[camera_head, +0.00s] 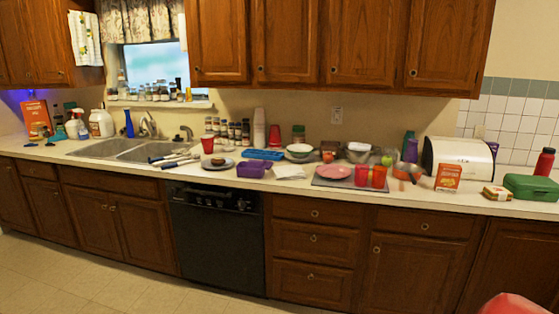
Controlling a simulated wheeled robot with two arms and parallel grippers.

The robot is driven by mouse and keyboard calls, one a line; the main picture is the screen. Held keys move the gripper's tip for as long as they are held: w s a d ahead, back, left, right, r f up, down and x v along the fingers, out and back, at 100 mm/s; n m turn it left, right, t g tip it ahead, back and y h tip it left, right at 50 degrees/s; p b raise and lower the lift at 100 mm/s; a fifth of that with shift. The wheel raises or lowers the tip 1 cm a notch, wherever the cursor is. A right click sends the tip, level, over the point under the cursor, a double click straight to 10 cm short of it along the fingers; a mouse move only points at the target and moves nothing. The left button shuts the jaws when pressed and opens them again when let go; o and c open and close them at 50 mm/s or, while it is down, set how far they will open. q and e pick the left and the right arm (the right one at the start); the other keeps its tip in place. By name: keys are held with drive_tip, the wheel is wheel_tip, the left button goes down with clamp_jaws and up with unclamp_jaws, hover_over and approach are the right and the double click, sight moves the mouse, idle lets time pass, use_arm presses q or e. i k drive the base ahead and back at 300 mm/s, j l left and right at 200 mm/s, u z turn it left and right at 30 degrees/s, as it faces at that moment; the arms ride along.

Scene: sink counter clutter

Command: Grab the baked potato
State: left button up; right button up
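Neither of my grippers shows in the head view.
The long counter is cluttered. Utensils (170,157) lie between the sink (121,148) and the plate. A pink plate (333,172), red cups (370,176) and a white bread box (458,158) stand farther right. The floor (120,285) in front is clear.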

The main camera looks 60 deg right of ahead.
sight(215, 162)
drive_tip(key=z, duration=1.4)
drive_tip(key=i+j, duration=0.1)
drive_tip(key=i, duration=0.35)
